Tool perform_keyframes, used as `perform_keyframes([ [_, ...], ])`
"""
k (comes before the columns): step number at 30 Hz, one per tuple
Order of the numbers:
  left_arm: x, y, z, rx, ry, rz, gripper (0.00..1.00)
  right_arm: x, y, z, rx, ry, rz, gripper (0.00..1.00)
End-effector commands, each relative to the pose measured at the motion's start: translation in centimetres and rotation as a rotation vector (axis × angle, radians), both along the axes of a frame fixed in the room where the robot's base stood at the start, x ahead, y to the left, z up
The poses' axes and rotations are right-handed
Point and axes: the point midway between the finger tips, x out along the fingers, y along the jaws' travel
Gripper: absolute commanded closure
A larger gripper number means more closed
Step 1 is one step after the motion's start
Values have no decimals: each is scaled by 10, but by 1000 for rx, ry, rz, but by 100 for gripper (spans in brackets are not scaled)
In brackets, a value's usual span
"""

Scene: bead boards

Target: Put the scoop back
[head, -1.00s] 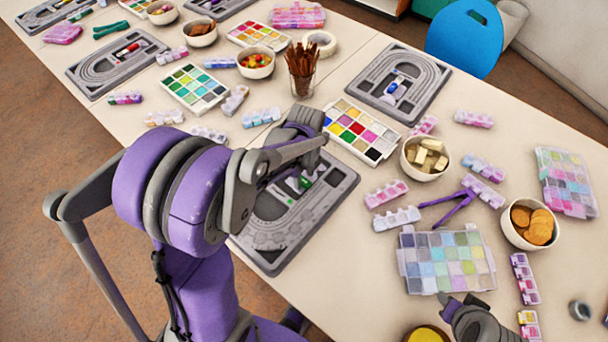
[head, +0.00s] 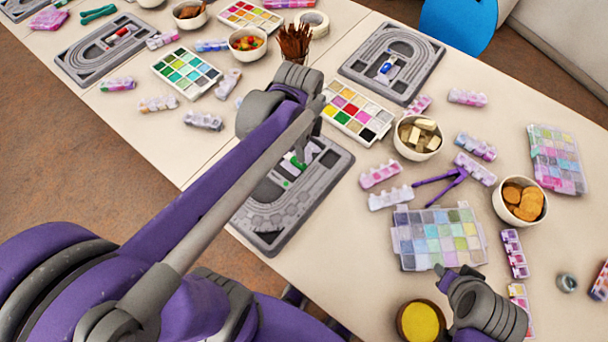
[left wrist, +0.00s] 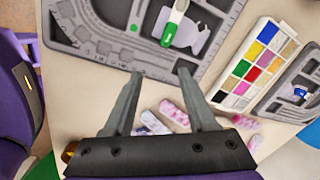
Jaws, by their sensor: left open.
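The scoop (left wrist: 174,24) has a green handle and a pale end. It lies in the middle recess of the grey bead board (left wrist: 110,48), over a pale lilac piece. In the head view the board (head: 262,225) is partly hidden by my left arm, and the scoop (head: 297,162) shows only as small green and white bits. My left gripper (left wrist: 161,72) is open and empty, with its fingertips near the board's edge, apart from the scoop. My right gripper (head: 457,272) is near the clear bead box, at the table's front; its jaw gap is unclear.
A paint palette (head: 357,112) and a second bead board (head: 408,48) stand beyond the board. A bowl of pale blocks (head: 405,150), a purple tripod-like item (head: 440,184) and a clear bead box (head: 398,247) lie to its right. A brush cup (head: 291,45) stands behind.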

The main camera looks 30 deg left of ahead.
Motion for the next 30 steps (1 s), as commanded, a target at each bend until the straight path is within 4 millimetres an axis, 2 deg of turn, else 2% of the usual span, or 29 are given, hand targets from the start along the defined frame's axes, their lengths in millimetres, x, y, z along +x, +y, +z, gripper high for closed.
perform_keyframes([
  [1, -14, -10, 0, -11, -42, 118, 43, 0, 0, 0, 0, 0, 0, 61],
  [6, -47, -35, -4, -101, -183, 559, 43, 0, 0, 0, 0, 0, 0, 61],
  [9, -64, -46, -10, -180, -250, 787, 43, 0, 0, 0, 0, 0, 0, 61],
  [13, -79, -56, -17, -275, -302, 1008, 43, 0, 0, 0, 0, 0, 0, 61],
  [18, -87, -61, -22, -343, -326, 1145, 43, 0, 0, 0, 0, 0, 0, 61],
  [30, -87, -61, -22, -350, -329, 1162, 43, 0, 0, 0, 0, 0, 0, 61],
])
